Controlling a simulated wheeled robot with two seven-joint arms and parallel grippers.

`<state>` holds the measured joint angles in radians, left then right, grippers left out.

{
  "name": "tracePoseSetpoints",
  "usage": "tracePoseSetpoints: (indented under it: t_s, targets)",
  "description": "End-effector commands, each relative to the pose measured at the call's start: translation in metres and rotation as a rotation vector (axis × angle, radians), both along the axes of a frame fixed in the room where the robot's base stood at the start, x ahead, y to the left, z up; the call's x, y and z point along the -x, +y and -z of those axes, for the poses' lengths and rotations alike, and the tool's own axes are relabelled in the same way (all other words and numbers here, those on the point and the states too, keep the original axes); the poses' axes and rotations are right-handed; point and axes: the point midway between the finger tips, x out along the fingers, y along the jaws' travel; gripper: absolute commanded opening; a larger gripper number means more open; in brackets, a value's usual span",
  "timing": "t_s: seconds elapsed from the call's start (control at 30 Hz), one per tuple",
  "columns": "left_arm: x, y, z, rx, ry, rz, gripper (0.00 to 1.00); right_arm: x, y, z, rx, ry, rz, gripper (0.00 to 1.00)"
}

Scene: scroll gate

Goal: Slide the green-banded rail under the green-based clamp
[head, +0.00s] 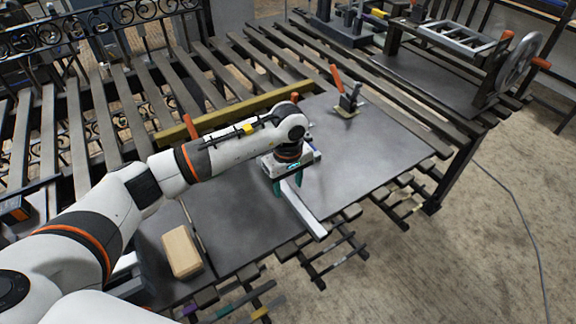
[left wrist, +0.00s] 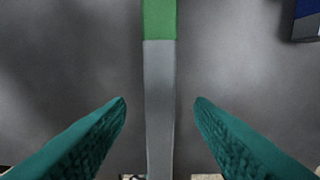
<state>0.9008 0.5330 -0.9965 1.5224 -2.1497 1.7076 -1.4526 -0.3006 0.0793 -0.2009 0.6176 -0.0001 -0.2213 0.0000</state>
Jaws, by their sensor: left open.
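The rail is a grey bar (head: 306,213) lying on the dark metal plate, with its near end at the plate's front edge. In the left wrist view the grey bar (left wrist: 159,105) carries a green band (left wrist: 160,20) at the top. My left gripper (head: 287,184) is open above the rail; its teal fingers stand on either side of the bar, apart from it in the left wrist view. My right gripper is not in view.
A yellow beam (head: 232,108) runs along the plate's back edge. Another orange handle (head: 190,126) shows behind my left arm, its base hidden. A wooden block (head: 182,252) lies at the front left. The plate (head: 375,155) is clear at right. A blue-sided object (left wrist: 308,22) is partly visible.

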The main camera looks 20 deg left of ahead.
Motion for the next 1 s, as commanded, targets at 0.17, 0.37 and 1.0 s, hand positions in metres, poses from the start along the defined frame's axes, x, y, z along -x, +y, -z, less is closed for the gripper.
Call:
tracePoseSetpoints:
  t_s: [0.17,0.37,1.0]
  targets:
    - [0.0,-0.001,0.017,0.002,0.001,-0.001,0.48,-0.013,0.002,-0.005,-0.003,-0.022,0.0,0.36]
    - [0.0,0.0,0.023,0.001,-0.002,0.0,0.48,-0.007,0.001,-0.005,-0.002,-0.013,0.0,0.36]
    - [0.0,0.0,0.022,0.001,-0.002,-0.001,0.0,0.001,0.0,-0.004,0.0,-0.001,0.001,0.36]
